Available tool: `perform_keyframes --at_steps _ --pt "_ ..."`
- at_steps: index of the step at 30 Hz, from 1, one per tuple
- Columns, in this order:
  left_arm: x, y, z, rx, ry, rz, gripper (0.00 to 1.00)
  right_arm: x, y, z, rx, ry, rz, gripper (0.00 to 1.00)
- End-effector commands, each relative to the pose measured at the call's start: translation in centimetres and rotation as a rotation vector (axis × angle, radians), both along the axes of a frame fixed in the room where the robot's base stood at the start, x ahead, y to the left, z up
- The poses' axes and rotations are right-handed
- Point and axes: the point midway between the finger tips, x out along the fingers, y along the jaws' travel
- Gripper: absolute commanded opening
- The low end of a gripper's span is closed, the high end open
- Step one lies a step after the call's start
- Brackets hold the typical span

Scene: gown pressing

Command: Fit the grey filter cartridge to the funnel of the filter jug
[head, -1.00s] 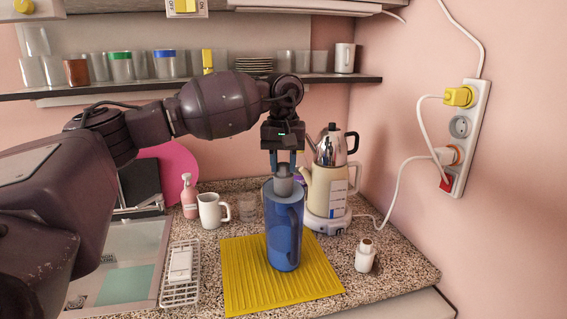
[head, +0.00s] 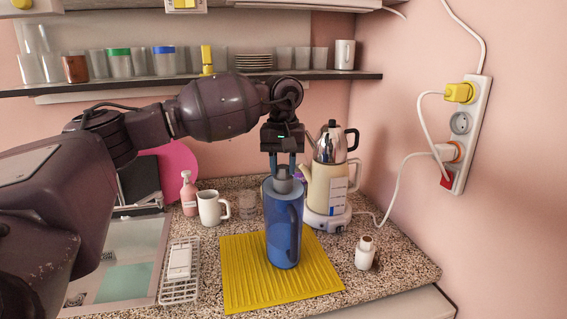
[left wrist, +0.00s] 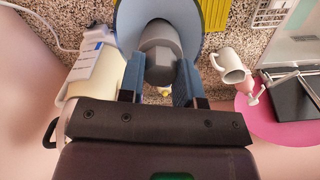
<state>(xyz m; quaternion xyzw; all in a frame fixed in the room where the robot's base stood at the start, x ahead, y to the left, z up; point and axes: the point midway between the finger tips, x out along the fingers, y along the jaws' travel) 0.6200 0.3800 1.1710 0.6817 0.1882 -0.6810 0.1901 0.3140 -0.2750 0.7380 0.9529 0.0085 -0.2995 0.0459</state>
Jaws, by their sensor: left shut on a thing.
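The blue filter jug (head: 283,235) stands upright on the yellow ribbed mat (head: 240,275), its handle facing the front. The grey filter cartridge (head: 284,185) is upright at the jug's open top, its lower part hidden by the jug. My left gripper (head: 283,170) points down over the jug and is shut on the cartridge's upper part. In the left wrist view the cartridge (left wrist: 160,45) lies between the two blue fingers, with the blue jug top (left wrist: 130,18) around it. The funnel's seat is hidden, so I cannot tell whether the cartridge touches it. My right gripper is not in view.
A cream kettle with a steel pot (head: 328,180) stands close behind the jug at right. A small white bottle (head: 365,253) is at front right. A white mug (head: 212,208), pink soap bottle (head: 188,195) and wire rack (head: 180,270) are at left. A shelf (head: 220,80) runs above.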

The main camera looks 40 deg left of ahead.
Motion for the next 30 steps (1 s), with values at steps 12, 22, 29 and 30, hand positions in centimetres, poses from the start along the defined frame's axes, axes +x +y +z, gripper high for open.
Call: perform_keyframes --at_steps 12,22,29,30 --pt "0.0 0.0 -1.3 0.0 0.001 0.0 0.07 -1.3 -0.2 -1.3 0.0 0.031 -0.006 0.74" --pt "0.0 0.0 -1.6 0.0 -0.001 0.001 0.07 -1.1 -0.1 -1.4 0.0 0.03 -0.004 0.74" --pt "0.0 0.0 -1.7 0.001 -0.001 0.001 0.07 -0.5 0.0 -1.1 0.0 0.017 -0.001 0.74" --pt "0.0 0.0 -1.7 0.001 -0.001 0.001 0.07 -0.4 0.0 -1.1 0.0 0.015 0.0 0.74"
